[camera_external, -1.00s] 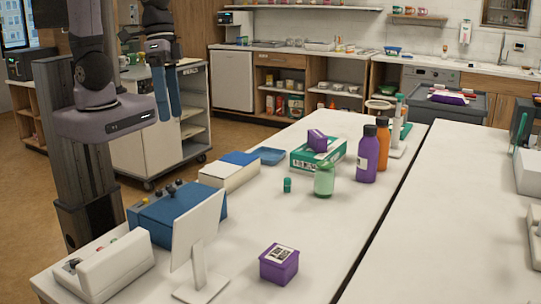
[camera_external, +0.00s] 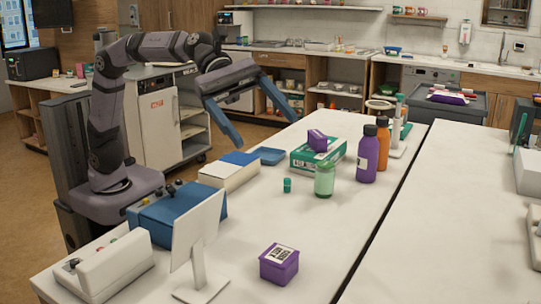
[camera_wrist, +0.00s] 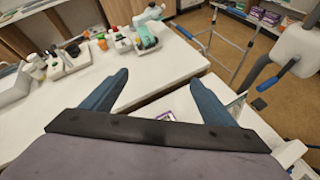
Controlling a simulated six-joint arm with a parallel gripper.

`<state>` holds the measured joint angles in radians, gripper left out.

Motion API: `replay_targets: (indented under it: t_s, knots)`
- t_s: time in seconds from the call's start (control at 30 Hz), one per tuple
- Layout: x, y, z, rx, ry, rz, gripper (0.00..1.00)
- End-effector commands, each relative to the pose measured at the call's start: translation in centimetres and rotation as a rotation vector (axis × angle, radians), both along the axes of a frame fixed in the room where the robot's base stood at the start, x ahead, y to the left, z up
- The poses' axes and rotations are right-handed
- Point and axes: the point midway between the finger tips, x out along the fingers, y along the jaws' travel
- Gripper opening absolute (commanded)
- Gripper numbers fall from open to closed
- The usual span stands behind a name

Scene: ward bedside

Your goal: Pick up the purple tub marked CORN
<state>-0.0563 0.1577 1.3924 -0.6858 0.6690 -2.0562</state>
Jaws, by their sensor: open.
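A purple tub (camera_external: 279,265) with a white label stands near the front of the white table in the external view; its lettering is too small to read surely. A second purple tub (camera_external: 317,141) sits on a green and white box (camera_external: 318,156) farther back. Which one is marked CORN I cannot tell. My gripper (camera_external: 263,131) is open and empty, raised over the table's far left side, left of the box and well away from the front tub. In the wrist view my gripper (camera_wrist: 160,77) spreads its blue fingers; a small purple and white patch shows at its dark crossbar, mostly hidden.
A green jar (camera_external: 324,180), a purple bottle (camera_external: 367,154) and an orange bottle (camera_external: 383,144) stand near the box. A white screen (camera_external: 197,243) on a stand and a blue case (camera_external: 165,214) lie left of the front tub. The table right of that tub is clear.

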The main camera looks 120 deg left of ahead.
Motion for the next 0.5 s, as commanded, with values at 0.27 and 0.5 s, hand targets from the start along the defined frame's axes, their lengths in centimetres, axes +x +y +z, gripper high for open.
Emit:
replay_targets:
  t_s: [0.27, 0.5]
  knots:
    - [1.9, 0.0, 0.2, -0.22, -0.016, 0.099, 0.8]
    - [2.4, 0.0, -0.8, -0.3, -0.016, 0.129, 0.8]
